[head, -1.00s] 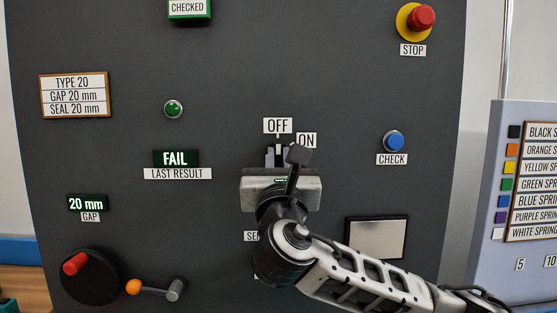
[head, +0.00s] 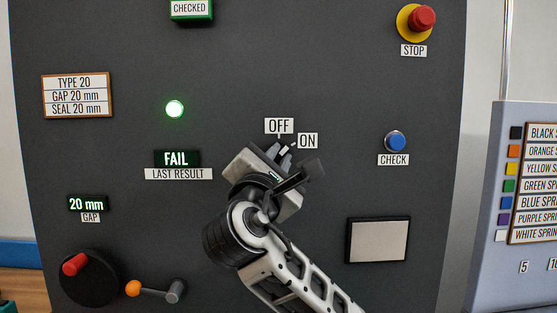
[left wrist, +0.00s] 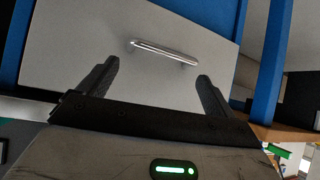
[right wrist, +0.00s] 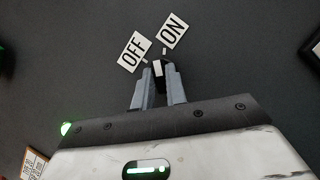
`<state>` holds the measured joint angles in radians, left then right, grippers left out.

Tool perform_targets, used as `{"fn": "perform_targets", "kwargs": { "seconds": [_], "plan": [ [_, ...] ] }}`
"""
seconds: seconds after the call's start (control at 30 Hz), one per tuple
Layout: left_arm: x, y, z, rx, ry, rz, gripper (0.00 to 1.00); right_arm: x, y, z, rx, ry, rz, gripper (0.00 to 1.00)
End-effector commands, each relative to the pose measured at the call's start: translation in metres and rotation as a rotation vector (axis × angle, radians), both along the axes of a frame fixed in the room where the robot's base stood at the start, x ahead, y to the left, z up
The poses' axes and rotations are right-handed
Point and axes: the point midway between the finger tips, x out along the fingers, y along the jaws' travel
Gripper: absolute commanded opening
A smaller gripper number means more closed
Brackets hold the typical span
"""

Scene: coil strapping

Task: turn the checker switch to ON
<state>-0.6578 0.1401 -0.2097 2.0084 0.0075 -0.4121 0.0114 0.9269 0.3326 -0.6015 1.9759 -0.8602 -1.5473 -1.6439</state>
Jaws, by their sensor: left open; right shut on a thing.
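The checker switch (right wrist: 158,70) is a small dark knob with a white mark, below the OFF label (head: 279,126) and the ON label (head: 308,141) on the dark panel. My right gripper (head: 284,157) is shut on the switch, its fingers on both sides of it, and is tilted toward ON. In the right wrist view the fingers hold the knob, and its white mark lies in line with the gripper. The green lamp (head: 174,109) on the panel is lit. My left gripper (left wrist: 157,85) is open and empty in the left wrist view, before a grey drawer front with a metal handle (left wrist: 163,50).
The panel also has a blue CHECK button (head: 395,141), a red STOP button (head: 421,19), a FAIL display (head: 176,158), a red-handled dial (head: 90,277) and an orange-knobbed lever (head: 134,288). A colour chart board (head: 535,180) stands at the right.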

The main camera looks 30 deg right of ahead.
Motion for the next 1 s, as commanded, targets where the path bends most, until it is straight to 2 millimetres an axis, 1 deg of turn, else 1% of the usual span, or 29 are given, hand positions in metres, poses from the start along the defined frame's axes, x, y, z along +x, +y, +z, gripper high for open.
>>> {"fn": "perform_targets", "kwargs": {
  "seconds": [0.2,0.4,0.63,1.0],
  "plan": [
    [-0.0013,0.0005,-0.0001,0.003,0.004,-0.001,0.91,0.0006,0.0014,-0.0002,0.147,-0.066,0.001,0.0],
    [-0.0027,0.0012,-0.002,0.006,0.01,-0.001,0.91,0.0006,0.0016,0.0002,0.235,-0.109,0.001,0.0],
    [-0.0033,0.0019,-0.0034,0.007,0.013,0.0,0.91,0.0008,0.0014,0.0,0.285,-0.132,0.001,0.0],
    [-0.0024,0.0024,-0.0021,0.007,0.009,0.001,0.91,0.0007,0.0012,-0.0001,0.296,-0.139,0.001,0.0]
  ]
}}
